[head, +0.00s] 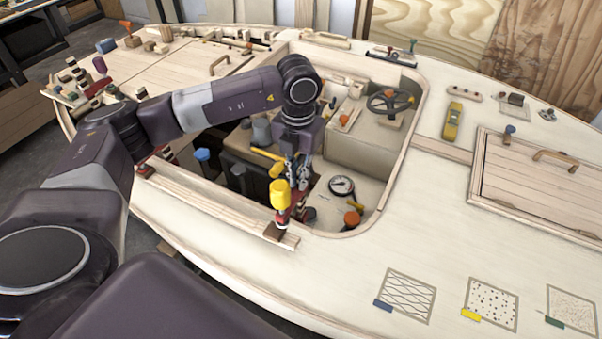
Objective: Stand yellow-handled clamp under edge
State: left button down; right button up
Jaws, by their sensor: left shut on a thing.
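The yellow-handled clamp (281,193) stands roughly upright at the near edge of the cockpit opening, handle up. Its red body shows below the handle, by a brown block (276,231) at the right end of a long wooden strip (212,202). My left gripper (297,181) points down just behind the yellow handle and is shut on the clamp. The fingers partly hide the clamp's body, and its lower jaw under the edge is hidden. I cannot tell whether it touches the underside. My right gripper is not in view.
The cockpit holds a round gauge (342,185), an orange knob (352,217), blue-topped posts (203,155), another yellow handle (266,155) and a steering wheel (390,101). Another red clamp (150,160) sits at the strip's left end.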

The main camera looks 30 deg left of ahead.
pick_arm(q)
jog(key=shift+s, duration=0.95)
jog(key=c, duration=2)
grip_release()
jog(key=shift+o, duration=0.2)
notch_tip(320, 180, up, 12)
